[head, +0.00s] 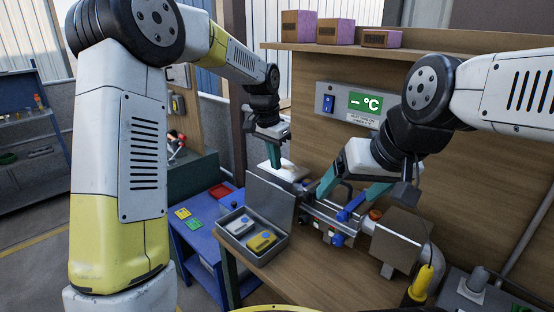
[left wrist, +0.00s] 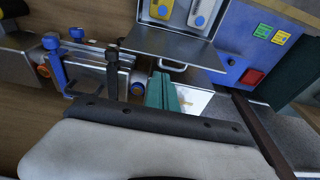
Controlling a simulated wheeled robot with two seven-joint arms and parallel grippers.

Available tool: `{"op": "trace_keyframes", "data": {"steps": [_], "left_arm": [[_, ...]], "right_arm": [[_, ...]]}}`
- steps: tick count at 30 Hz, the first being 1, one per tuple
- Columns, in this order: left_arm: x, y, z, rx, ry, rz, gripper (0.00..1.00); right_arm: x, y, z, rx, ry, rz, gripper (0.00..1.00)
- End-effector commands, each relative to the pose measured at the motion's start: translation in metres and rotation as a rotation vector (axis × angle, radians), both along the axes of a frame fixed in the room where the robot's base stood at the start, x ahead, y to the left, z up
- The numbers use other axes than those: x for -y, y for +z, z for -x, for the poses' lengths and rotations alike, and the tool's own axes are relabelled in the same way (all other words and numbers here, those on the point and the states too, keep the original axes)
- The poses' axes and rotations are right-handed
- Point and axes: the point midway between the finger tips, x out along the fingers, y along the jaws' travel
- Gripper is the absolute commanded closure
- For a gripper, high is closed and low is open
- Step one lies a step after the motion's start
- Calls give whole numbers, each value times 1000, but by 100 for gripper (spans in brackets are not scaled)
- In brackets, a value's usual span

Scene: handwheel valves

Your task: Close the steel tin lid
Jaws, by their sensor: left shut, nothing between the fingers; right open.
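The steel tin (head: 277,249) sits on the wooden bench, holding a grey-and-blue device and a yellow one. Its lid (head: 268,202) stands open, roughly upright, along the tin's back side. The left wrist view shows the tin at the top, with the lid (left wrist: 150,40) and its handle (left wrist: 172,68). My left gripper (head: 273,160) is behind the lid, its teal fingers (left wrist: 161,92) shut and empty, close to the handle; I cannot tell whether they touch. My right gripper (head: 347,193) is open over the valve fixture, right of the lid.
A metal fixture with blue and red parts (head: 335,222) stands right of the tin. A grey box (head: 400,240) and a yellow-handled tool (head: 421,282) are further right. A blue table (head: 195,238) with coloured cards is at left.

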Motion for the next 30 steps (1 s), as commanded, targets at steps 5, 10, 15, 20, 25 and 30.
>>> {"op": "trace_keyframes", "data": {"steps": [5,10,15,20,25,30], "left_arm": [[5,-35,-4,-4,1,0,100],[8,-58,-7,-2,1,-1,100],[9,-67,-9,0,1,0,100],[10,-68,-10,0,2,1,100],[9,-68,-10,0,2,1,100],[9,-68,-15,12,3,13,100]], "right_arm": [[0,0,0,0,0,0,19],[0,0,0,0,0,0,19],[0,0,0,0,0,0,19],[0,0,0,0,0,0,19],[0,0,0,0,0,0,19],[0,0,0,0,0,0,19]]}}
